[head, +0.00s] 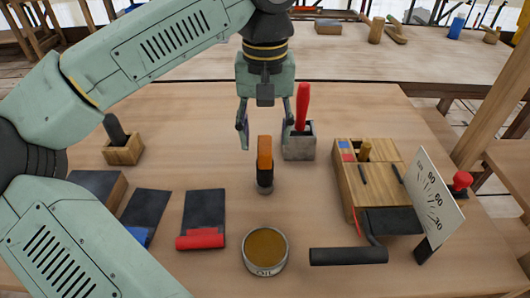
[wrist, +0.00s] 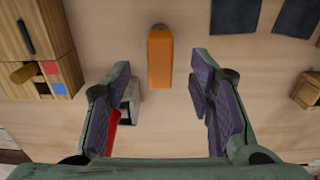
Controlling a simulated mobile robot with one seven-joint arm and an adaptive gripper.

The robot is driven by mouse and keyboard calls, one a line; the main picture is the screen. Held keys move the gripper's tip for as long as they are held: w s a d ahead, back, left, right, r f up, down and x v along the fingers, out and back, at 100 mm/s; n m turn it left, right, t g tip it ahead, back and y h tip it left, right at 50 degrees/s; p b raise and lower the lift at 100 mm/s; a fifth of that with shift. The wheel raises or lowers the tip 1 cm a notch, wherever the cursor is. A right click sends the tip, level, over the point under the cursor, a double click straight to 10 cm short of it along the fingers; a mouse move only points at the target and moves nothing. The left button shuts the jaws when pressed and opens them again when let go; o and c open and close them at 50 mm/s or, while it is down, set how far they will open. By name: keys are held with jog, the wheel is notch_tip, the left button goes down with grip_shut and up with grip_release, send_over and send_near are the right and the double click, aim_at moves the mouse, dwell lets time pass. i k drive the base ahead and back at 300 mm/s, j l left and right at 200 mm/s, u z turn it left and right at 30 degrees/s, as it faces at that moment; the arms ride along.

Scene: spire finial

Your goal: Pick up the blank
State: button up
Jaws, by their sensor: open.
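An upright orange block (head: 264,153), which I take to be the blank, stands with its lower end in a small dark holder (head: 265,182) near the middle of the workbench. In the wrist view the orange block (wrist: 160,58) shows at upper centre, just beyond the line of the fingertips. My gripper (head: 266,135) is open and empty above the bench, behind the block's top as the head view sees it. Both its fingers show in the wrist view (wrist: 161,78), spread wide with dark pads, one to each side of the block's line. They do not touch it.
A grey holder (head: 299,146) with a red-handled tool (head: 302,106) stands close by the right finger. A wooden box (head: 353,190) and a dial board (head: 434,196) are at right. A tin (head: 265,250) stands in front. Dark pads (head: 205,208) lie at left.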

aim_at(141, 216)
jog(key=u, duration=0.85)
